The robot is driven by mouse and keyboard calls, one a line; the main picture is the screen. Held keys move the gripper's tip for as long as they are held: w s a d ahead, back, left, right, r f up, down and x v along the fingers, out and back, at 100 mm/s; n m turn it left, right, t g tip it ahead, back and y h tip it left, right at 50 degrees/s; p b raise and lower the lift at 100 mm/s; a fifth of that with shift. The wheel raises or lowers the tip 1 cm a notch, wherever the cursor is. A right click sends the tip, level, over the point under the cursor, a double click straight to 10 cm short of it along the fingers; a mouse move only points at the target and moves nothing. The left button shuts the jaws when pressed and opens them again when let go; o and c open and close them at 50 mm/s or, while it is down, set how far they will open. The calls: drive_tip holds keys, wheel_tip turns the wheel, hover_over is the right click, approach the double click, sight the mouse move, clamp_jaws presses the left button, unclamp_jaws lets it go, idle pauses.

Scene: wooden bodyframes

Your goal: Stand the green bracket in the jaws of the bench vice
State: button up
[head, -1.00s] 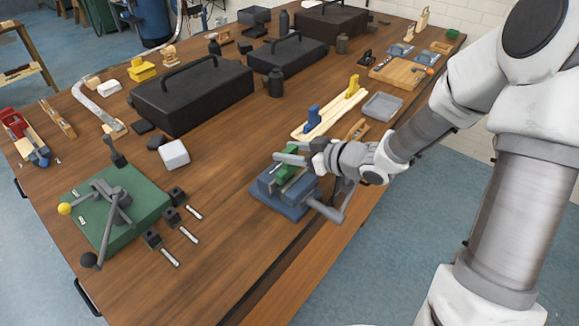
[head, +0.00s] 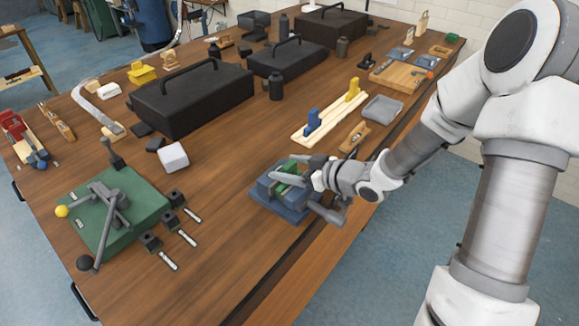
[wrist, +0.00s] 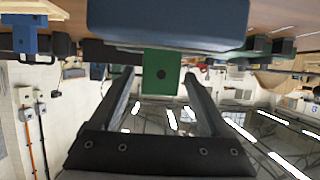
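The blue bench vice (head: 284,199) stands near the front edge of the bench in the head view; its blue body (wrist: 168,20) fills the top of the wrist view. The green bracket (head: 289,168) is at the vice jaws, partly hidden by my gripper. In the wrist view the bracket (wrist: 161,74) shows as a green plate with a dark hole, reaching from the vice between my fingers. My gripper (head: 292,173) is at the vice, its fingers on either side of the bracket. The fingers look apart, with a narrow gap beside the plate. How deep the bracket sits is hidden.
A green base plate with levers (head: 135,205) and small black clamps (head: 151,242) lie to the left. A cream rail with blue and yellow blocks (head: 330,118), a grey tray (head: 382,108) and a wooden plane (head: 354,137) lie behind the vice. Bare bench lies left of the vice.

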drive_tip(key=shift+d+r, duration=0.2)
drive_tip(key=shift+r, duration=0.1)
drive_tip(key=p+v, duration=0.2)
drive_tip(key=v, duration=0.9)
drive_tip(key=shift+s+d+r, duration=0.15)
drive_tip(key=shift+s+r, duration=0.05)
drive_tip(key=shift+s, duration=0.05)
